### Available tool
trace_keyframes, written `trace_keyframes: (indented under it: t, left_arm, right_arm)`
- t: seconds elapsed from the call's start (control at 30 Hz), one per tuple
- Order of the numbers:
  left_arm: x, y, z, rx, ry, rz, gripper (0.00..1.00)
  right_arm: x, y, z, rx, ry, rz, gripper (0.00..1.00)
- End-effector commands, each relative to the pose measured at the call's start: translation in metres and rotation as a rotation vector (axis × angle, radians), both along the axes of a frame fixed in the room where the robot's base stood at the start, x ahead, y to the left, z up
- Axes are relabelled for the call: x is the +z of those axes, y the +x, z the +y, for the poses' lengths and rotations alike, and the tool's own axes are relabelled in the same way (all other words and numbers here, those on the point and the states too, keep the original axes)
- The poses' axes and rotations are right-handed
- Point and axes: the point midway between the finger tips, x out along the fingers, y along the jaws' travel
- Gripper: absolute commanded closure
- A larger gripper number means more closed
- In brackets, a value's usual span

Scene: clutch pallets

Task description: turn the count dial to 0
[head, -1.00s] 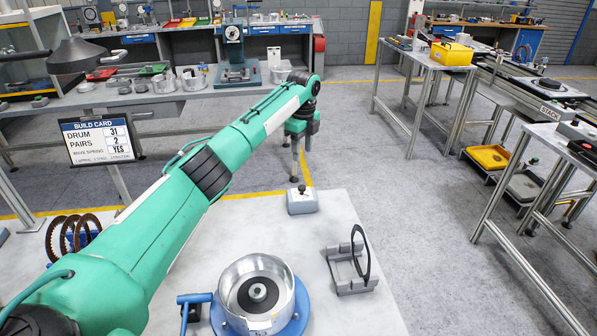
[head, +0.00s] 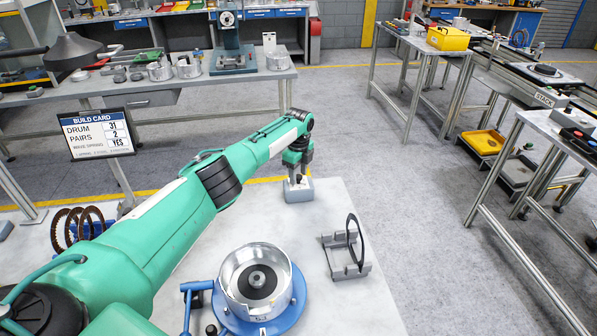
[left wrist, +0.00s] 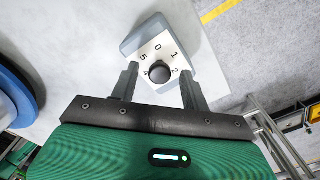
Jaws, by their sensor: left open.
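The count dial is a grey box (head: 299,194) at the back edge of the near table in the head view. In the left wrist view its pale face (left wrist: 157,51) shows the digits 0, 1, 2, 4 and 5 around a dark round knob (left wrist: 159,73). I cannot make out which digit the knob points to. My left gripper (head: 297,178) is over the box, pointing down. In the left wrist view its open fingers (left wrist: 159,76) stand on either side of the knob, with gaps to it. My right gripper is not in view.
A silver drum (head: 256,281) on a blue round base stands at the table's front, with a grey stand holding a dark ring (head: 353,243) to its right. Brown rings (head: 78,226) stand at left. A build card (head: 97,134) reads drum 31, pairs 2, wave spring yes.

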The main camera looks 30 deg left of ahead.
Motion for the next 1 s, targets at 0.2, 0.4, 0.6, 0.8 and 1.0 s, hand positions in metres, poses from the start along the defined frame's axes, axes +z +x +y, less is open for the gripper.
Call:
trace_keyframes:
  t: [0.2,0.4,0.6,0.8,1.0]
  left_arm:
    - [-0.0013,-0.0001,-0.0001,-0.001,0.000,0.000,0.53]
    - [-0.0011,-0.0001,-0.0002,-0.001,0.000,0.001,0.83]
    - [-0.0010,-0.0001,-0.0003,0.001,0.000,0.001,0.98]
    - [-0.0011,-0.0001,-0.0003,0.034,0.000,0.001,0.98]
    - [-0.0012,-0.0002,-0.0009,0.138,-0.001,0.001,0.98]
  right_arm:
    - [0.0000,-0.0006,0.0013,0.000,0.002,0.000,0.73]
    - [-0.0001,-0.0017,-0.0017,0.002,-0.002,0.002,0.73]
    - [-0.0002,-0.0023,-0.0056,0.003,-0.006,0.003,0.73]
    - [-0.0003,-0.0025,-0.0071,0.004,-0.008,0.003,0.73]
    - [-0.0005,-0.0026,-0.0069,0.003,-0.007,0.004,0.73]
